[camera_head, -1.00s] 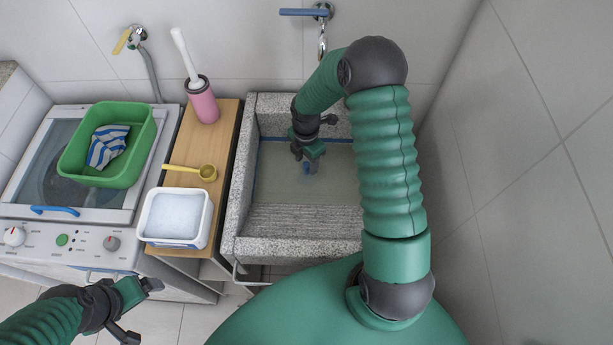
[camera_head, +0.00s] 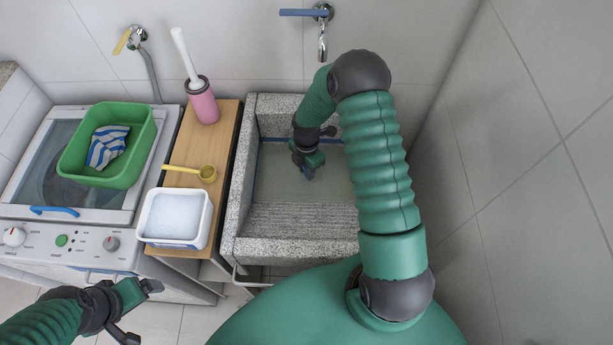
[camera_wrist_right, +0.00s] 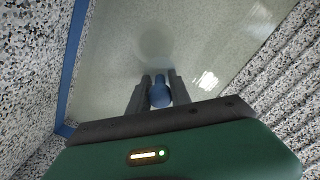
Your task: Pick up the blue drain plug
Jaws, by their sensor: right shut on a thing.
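The blue drain plug (camera_wrist_right: 160,96) shows in the right wrist view as a rounded blue piece between the two dark fingers. My right gripper (camera_wrist_right: 159,82) is shut on it, with one finger on each side. Whether the plug touches the sink bottom cannot be told. My left gripper (camera_head: 151,286) is at the lower left, away from the sink; its finger gap is unclear.
A green tub (camera_head: 135,172) with a striped cloth sits on the washer. A tap (camera_head: 322,40) hangs above the sink's back edge.

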